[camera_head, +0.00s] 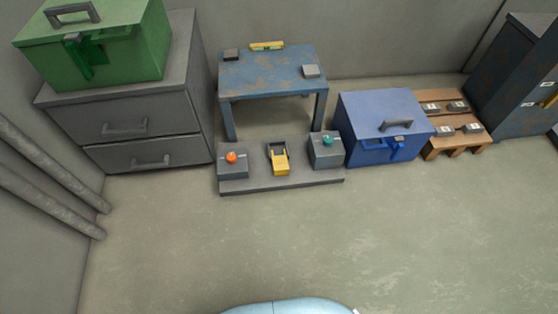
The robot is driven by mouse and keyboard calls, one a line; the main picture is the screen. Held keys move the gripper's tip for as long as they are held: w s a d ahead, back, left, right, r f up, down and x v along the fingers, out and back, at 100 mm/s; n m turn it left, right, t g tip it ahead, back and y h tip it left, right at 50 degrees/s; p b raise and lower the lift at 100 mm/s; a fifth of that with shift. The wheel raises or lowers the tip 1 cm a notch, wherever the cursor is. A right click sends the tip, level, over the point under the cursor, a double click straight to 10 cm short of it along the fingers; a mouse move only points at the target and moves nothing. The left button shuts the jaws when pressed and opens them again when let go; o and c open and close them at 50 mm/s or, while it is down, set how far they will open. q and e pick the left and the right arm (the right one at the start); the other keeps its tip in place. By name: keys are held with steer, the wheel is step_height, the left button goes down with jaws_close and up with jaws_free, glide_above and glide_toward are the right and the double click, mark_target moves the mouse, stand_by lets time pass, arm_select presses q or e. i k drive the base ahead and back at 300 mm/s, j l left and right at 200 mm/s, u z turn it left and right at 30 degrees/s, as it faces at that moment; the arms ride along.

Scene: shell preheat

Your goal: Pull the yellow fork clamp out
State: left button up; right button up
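A yellow piece with a dark frame at its top (279,160) stands on the low grey platform (285,184), between two grey boxes. It looks like the fork clamp, but it is too small to tell how it is seated. Another yellow piece, a flat bar (267,45), lies at the back edge of the worn blue table (265,75). Neither of my grippers shows in the head view.
The platform's left box (233,171) has an orange knob; its right box (326,158) has a teal knob. A grey drawer cabinet (135,130) carries a green case (125,45). A blue case (375,145) and a wooden pallet (455,143) stand right. The front floor is open.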

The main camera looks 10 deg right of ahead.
mark_target(281, 166)
steer(key=i+j, duration=0.1)
steer(key=i, duration=0.45)
steer(key=i+j, duration=0.1)
steer(key=i, duration=0.45)
steer(key=l+z, duration=0.05)
